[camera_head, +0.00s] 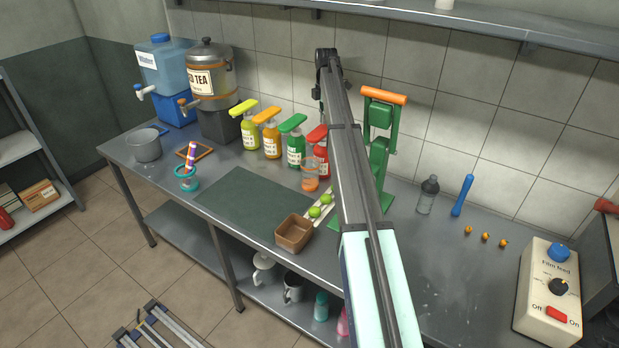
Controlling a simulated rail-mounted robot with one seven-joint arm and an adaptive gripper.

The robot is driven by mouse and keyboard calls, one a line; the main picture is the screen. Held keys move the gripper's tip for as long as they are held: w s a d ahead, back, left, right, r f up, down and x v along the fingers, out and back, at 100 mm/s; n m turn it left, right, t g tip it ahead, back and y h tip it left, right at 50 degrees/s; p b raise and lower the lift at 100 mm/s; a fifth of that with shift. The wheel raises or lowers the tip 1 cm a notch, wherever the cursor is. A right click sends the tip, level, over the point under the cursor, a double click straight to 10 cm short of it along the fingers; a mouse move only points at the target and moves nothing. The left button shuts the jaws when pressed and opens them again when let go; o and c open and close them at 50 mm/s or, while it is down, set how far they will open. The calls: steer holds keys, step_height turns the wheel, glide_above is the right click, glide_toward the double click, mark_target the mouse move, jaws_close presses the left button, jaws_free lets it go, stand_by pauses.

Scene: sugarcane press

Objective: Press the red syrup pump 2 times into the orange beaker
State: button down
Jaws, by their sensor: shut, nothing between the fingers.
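The red syrup pump (321,152) stands in the row of bottles at the back of the counter, its right side partly hidden by my arm. The orange beaker (310,176) stands right in front of it, under the side of its red head. It is see-through, with an orange tint. My gripper (319,108) hangs from the arm's far end, above the red pump and apart from it. It is small, dark and partly hidden by my arm. It is shut and holds nothing.
Green (295,150), orange (271,140) and yellow (249,132) pump bottles stand left of the red one. A green press (379,150) stands to the right, behind my arm. A brown box (294,232) and green limes (315,212) lie in front. The dark mat (240,195) is clear.

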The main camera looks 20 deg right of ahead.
mark_target(324, 128)
steer(key=shift+f, duration=0.15)
steer(key=shift+f+b, duration=0.5)
steer(key=shift+f, duration=1.9)
steer(key=shift+r, duration=0.15)
steer(key=shift+r+p, duration=1.2)
steer(key=shift+r, duration=1.2)
steer(key=shift+f, duration=0.3)
